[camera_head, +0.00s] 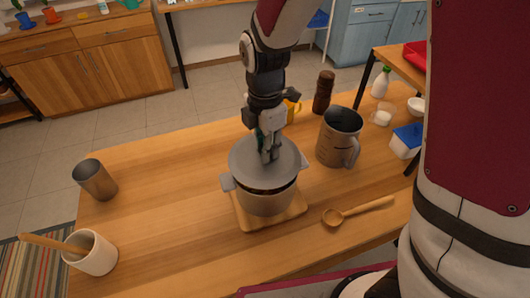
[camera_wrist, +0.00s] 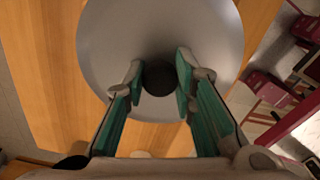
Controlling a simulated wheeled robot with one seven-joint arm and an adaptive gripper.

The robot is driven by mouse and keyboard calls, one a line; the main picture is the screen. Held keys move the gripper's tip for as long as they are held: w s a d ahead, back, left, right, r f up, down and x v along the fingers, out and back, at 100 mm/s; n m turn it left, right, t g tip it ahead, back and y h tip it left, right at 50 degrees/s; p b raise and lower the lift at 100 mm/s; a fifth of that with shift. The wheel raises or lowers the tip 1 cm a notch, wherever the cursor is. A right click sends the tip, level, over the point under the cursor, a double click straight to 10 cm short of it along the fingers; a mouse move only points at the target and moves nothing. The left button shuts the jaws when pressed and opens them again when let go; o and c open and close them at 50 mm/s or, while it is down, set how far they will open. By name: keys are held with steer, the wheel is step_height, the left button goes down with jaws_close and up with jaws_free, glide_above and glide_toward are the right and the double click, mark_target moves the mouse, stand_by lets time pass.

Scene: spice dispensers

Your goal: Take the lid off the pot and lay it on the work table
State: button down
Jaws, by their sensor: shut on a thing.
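The grey pot (camera_head: 266,203) stands on a wooden board (camera_head: 243,218) on the work table (camera_head: 165,220). Its round grey lid (camera_head: 248,160) is over it, and a dark gap shows between the lid's near edge and the pot rim. My gripper (camera_head: 269,154) comes down from above onto the middle of the lid. In the wrist view the fingers of my gripper (camera_wrist: 159,82) are on either side of the lid's dark round knob (camera_wrist: 158,76) and shut on it. The lid (camera_wrist: 160,25) fills the upper middle there and hides the pot.
A metal pitcher (camera_head: 338,140) stands close right of the pot, with a wooden spoon (camera_head: 360,210) in front of it. A metal cup (camera_head: 95,180) and a white crock (camera_head: 96,258) are at the left. The table between them and the pot is clear.

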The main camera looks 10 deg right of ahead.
steer(key=s+d+r+p, duration=0.1)
steer(key=s+d, duration=0.1)
steer(key=s, duration=0.4)
steer(key=s+d+r+p, duration=0.1)
steer(key=s+d, duration=0.2)
steer(key=s, duration=0.4)
steer(key=shift+p, duration=0.4)
steer(key=s+p, duration=0.1)
steer(key=p, duration=0.4)
steer(key=shift+s+d+f, duration=0.1)
steer(key=shift+s+d, duration=0.3)
